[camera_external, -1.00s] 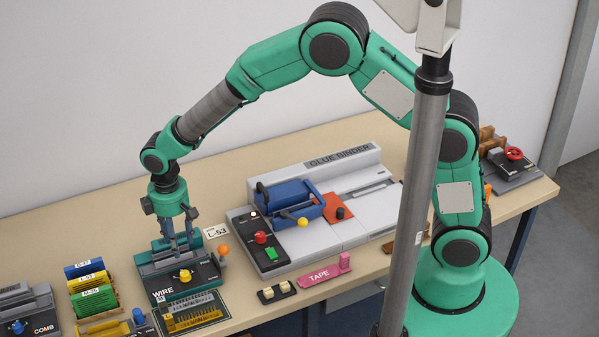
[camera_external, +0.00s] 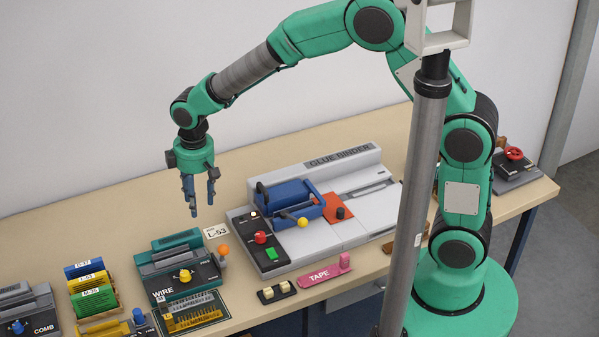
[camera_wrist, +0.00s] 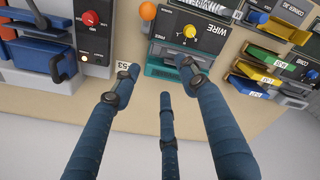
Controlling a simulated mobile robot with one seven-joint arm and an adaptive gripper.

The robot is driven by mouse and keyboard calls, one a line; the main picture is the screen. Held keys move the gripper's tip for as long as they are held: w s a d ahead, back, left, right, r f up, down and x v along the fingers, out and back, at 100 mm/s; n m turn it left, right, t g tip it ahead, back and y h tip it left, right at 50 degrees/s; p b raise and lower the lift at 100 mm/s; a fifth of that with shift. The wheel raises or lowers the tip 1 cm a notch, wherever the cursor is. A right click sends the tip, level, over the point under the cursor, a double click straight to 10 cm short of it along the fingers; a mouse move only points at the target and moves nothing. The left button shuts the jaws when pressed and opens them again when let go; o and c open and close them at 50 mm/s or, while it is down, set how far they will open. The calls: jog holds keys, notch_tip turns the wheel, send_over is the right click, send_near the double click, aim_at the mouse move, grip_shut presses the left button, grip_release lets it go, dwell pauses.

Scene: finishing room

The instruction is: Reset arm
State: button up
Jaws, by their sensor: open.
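My gripper (camera_external: 202,194) is open and empty, with its fingers pointing down. It hangs in the air above the back of the bench, above and behind the teal wire binder (camera_external: 165,258). In the wrist view, the blue fingers of my gripper (camera_wrist: 160,85) are spread apart with nothing between them. The wire binder (camera_wrist: 188,30) shows there beyond the fingertips, with its yellow knob. My arm is bent in a high arch from its base at the right.
A grey glue binder (camera_external: 340,165) with a blue clamp stands right of the wire binder. Coloured boxes (camera_external: 95,290) and a comb machine (camera_external: 25,312) stand to the left. A pink tape holder (camera_external: 318,274) lies at the front edge. The air around my gripper looks clear.

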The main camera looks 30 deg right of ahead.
jog(key=d+r+m+t+b, duration=0.1)
jog(key=d+r+m, duration=0.2)
jog(key=d+r, duration=0.7)
jog(key=d+r+m+t+b, duration=0.15)
jog(key=d+r, duration=0.45)
jog(key=d, duration=0.8)
jog(key=s+d+r+m+t, duration=0.2)
jog(key=s+d+m, duration=0.5)
jog(key=s+d, duration=1.1)
jog(key=shift+s+d+r+h+b, duration=0.4)
jog(key=shift+d+r, duration=0.5)
jog(key=shift+d, duration=1)
jog(key=shift+t, duration=0.25)
